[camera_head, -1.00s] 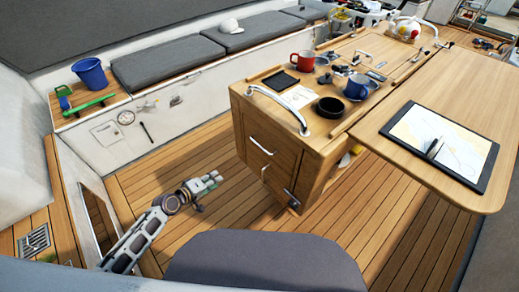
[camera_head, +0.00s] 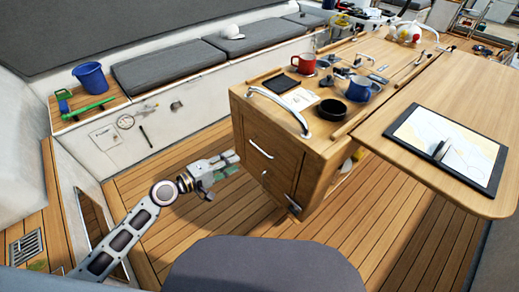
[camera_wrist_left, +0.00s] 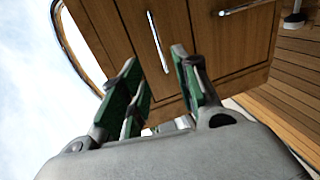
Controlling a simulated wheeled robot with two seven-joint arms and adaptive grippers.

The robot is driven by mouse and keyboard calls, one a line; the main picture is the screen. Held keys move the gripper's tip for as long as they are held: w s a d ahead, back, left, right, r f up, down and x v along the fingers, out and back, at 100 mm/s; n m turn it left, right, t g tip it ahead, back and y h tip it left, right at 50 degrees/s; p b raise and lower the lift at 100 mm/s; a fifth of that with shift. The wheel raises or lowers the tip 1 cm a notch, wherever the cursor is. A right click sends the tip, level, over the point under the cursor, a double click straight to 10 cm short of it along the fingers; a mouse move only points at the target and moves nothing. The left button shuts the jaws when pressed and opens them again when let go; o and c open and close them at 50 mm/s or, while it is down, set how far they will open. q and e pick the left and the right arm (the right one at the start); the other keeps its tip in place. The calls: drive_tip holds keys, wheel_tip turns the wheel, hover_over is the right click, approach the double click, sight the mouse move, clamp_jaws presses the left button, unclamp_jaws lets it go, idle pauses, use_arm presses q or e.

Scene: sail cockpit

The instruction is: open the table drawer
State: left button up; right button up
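The wooden table (camera_head: 315,140) has a drawer front with a silver bar handle (camera_head: 261,149) on its near left side. The drawer front looks flush with the cabinet. The handle (camera_wrist_left: 157,42) also shows in the left wrist view, ahead of the fingers and roughly in line with the gap between them. My left gripper (camera_head: 230,163) is left of the handle in the head view, a little apart from it. Its green-padded fingers (camera_wrist_left: 160,85) are open with nothing between them. My right gripper is not in view.
A second silver handle (camera_head: 292,202) is low on the cabinet, and a curved grab rail (camera_head: 282,108) is above the drawer. Mugs and a black bowl (camera_head: 331,109) stand on the table. A grey seat (camera_head: 262,265) is in front. The wooden floor (camera_head: 170,225) left of the table is clear.

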use_arm(q)
drive_tip(key=shift+w, duration=0.1)
approach(259, 148)
drive_tip(key=shift+f+x, duration=0.25)
drive_tip(key=shift+x, duration=1.75)
drive_tip(key=shift+p+x, duration=0.4)
drive_tip(key=shift+x, duration=2.7)
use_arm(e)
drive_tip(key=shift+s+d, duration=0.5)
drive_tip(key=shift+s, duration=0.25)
use_arm(q)
clamp_jaws()
